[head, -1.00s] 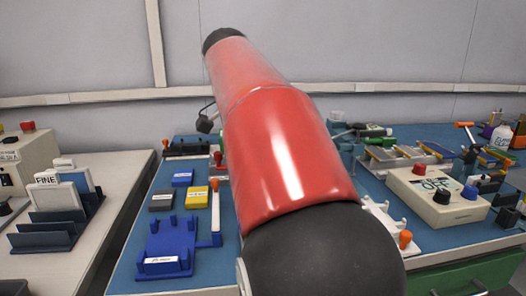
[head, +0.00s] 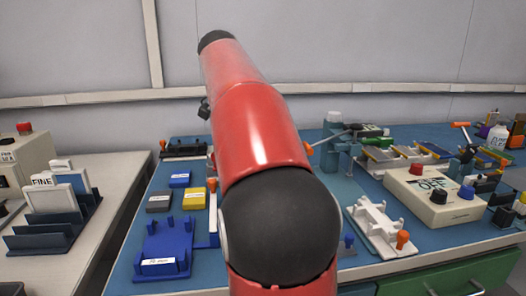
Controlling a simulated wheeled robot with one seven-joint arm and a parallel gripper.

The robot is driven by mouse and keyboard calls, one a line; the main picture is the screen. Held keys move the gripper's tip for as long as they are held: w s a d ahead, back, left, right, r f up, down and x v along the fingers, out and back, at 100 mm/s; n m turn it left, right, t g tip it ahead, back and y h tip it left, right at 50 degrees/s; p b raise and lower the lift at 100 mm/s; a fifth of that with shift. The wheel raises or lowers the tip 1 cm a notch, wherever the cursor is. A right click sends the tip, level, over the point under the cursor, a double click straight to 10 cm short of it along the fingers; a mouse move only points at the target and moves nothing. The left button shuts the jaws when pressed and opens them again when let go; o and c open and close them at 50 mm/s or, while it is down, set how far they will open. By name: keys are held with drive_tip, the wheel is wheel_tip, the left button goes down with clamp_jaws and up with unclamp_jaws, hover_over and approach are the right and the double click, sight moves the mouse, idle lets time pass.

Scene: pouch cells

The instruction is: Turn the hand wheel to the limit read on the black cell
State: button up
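No hand wheel can be made out for sure in the head view. A teal stand (head: 335,150) with a dark lever on top and an orange knob stands right of my arm, partly hidden by it. No black cell can be picked out for certain; a dark grey labelled block (head: 160,201) lies beside a blue block (head: 180,179) and a yellow block (head: 193,199) on the blue bench top. My red and black arm fills the middle of the view and hides the bench behind it. My gripper is not visible.
A blue fixture (head: 168,245) stands at the front left of the bench. A white fixture (head: 378,228) with an orange knob and a beige box (head: 435,196) reading OFF stand at right. A side table at left holds a rack (head: 55,228) with a FINE card.

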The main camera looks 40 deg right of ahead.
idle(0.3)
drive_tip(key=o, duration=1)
